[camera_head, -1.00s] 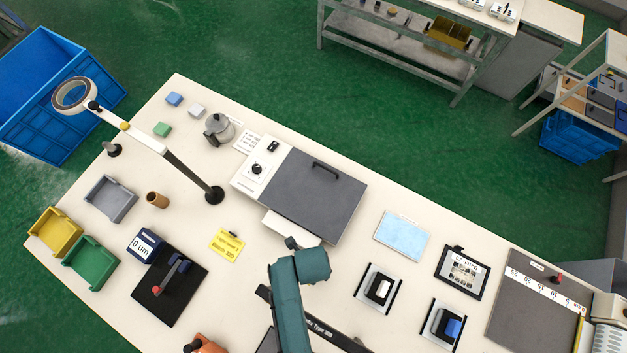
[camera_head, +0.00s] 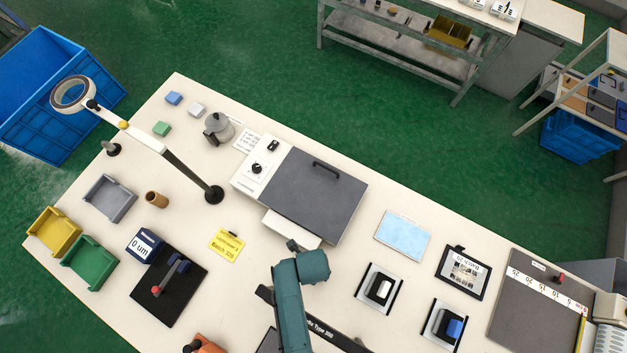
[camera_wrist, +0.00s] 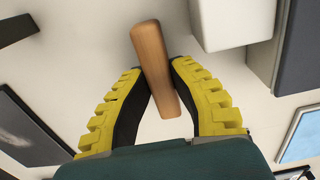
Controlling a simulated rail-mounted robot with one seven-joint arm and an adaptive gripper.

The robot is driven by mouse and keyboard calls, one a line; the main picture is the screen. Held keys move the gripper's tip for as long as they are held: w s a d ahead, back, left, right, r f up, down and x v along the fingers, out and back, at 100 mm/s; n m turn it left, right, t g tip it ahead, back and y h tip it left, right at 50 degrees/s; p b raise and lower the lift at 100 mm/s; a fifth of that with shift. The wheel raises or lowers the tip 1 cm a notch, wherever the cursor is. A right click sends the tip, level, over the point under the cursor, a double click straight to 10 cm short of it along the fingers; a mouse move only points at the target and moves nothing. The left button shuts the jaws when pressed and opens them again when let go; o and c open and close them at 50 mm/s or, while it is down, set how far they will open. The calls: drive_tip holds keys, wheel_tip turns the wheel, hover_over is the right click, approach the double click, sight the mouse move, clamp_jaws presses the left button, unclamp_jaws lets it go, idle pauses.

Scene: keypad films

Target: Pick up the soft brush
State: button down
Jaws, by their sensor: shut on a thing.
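The soft brush shows in the wrist view as a plain brown wooden handle (camera_wrist: 154,62), slightly tilted; I see no bristles. My gripper (camera_wrist: 155,72) has yellow ribbed fingers with dark inner faces. It is shut on the handle, one finger on each side, and part of the handle sticks out beyond the fingertips. In the head view my arm covers the gripper, and I cannot make out the brush there.
A grey-lidded white machine (camera_head: 312,195) stands just beyond my arm. A yellow label card (camera_head: 227,245) and a black stand with a red-tipped lever (camera_head: 170,290) lie to the left. A light blue sheet (camera_head: 403,236) and two film holders (camera_head: 379,290) are to the right.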

wheel_tip(320, 180, up, 10)
drive_tip(key=shift+f+p, duration=0.1)
drive_tip(key=shift+p, duration=0.65)
drive_tip(key=c, duration=1.5)
unclamp_jaws()
clamp_jaws()
